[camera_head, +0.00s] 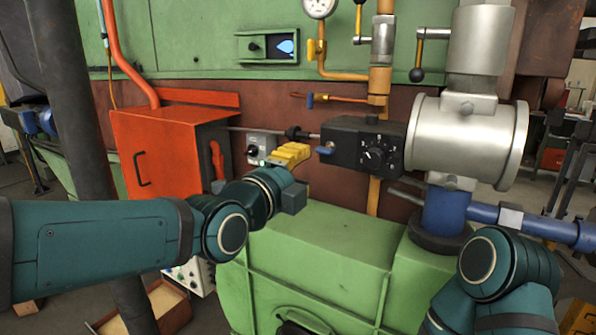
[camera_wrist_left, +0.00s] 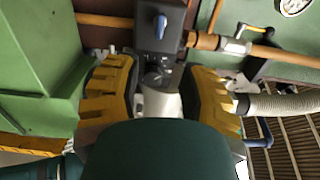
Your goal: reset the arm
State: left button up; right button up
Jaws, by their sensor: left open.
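My left arm (camera_head: 110,245) reaches in from the left of the head view, across the front of the furnace. Its left gripper (camera_head: 291,155) has yellow fingers and points toward the black control box (camera_head: 362,146). In the left wrist view the two yellow fingers of the left gripper (camera_wrist_left: 160,85) are spread wide apart with nothing held between them. The black box with its dial and blue lever (camera_wrist_left: 160,27) shows beyond the gap. Part of my right arm (camera_head: 500,285) shows at the lower right of the head view; its gripper is out of view.
An orange-red box (camera_head: 165,150) stands left of the left gripper. A green housing (camera_head: 320,250) lies below it. A large silver cylinder (camera_head: 465,140) and a blue pipe (camera_head: 540,222) are on the right. A dark post (camera_head: 75,110) rises at the left.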

pick_arm(q)
jog(key=shift+s, duration=0.1)
jog(key=a+f+n+g+y, duration=0.35)
jog(key=f+n, duration=0.35)
jog(key=f, duration=1.1)
jog(key=a+f+n+g+y, duration=0.2)
jog(key=a+f+n+g, duration=0.3)
jog(key=f, duration=1.2)
jog(key=s+a+f+n+g, duration=0.2)
jog(key=s+f+n, duration=0.5)
jog(key=s+f, duration=0.2)
jog(key=s+a+f+n+g, duration=0.2)
jog(key=s+f+n, duration=0.5)
jog(key=f, duration=0.5)
jog(key=shift+s+f+n+g+y, duration=0.15)
jog(key=shift+s+n+g+y, duration=0.25)
jog(key=shift+s, duration=0.7)
jog(key=shift+c, duration=0.4)
